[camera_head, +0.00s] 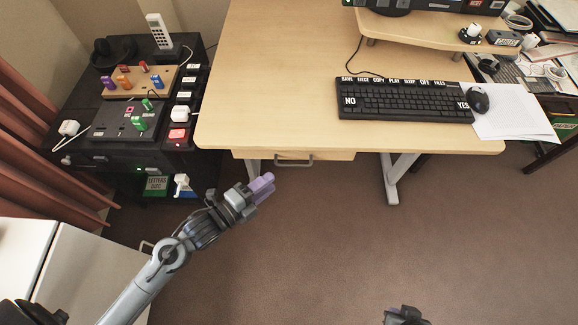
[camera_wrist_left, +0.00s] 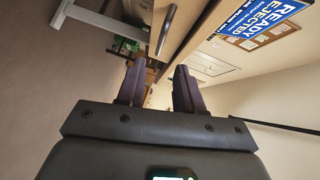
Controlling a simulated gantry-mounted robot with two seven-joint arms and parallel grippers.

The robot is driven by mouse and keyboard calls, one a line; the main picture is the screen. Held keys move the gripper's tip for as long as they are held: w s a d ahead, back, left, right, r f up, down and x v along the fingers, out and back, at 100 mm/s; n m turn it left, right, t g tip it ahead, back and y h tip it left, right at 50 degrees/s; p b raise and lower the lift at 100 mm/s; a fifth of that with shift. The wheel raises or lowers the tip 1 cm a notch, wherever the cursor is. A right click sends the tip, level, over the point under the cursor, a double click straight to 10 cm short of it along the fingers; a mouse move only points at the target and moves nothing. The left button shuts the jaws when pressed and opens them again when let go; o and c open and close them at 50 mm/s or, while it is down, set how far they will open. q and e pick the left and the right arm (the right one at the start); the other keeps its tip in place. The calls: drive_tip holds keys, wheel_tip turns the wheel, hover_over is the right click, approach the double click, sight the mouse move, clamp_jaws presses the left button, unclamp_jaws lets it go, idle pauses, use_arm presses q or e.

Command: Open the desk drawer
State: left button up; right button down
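The wooden desk (camera_head: 300,90) has a drawer (camera_head: 335,155) under its front edge, which looks closed. The drawer's grey bar handle (camera_head: 294,162) is on its front. The handle also shows in the left wrist view (camera_wrist_left: 167,29), ahead of the fingers and between their lines. My left gripper (camera_head: 264,184), with purple fingers, is just in front of the handle and slightly left of it, apart from it. In the left wrist view its fingers (camera_wrist_left: 159,88) are spread with nothing between them. Only a dark piece of my right arm (camera_head: 405,316) shows at the bottom edge; its fingers cannot be made out.
A black cabinet (camera_head: 70,178) with a phone and switch panels stands left of the desk. A keyboard (camera_head: 400,100), mouse (camera_head: 478,101) and papers (camera_head: 515,122) lie on the desk. A metal desk leg (camera_head: 391,180) stands right of the drawer. The brown floor in front is clear.

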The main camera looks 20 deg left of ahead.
use_arm(q)
drive_tip(key=b+x, duration=0.1)
drive_tip(key=x, duration=0.7)
drive_tip(key=shift+w, duration=0.35)
drive_tip(key=shift+d, duration=0.15)
clamp_jaws()
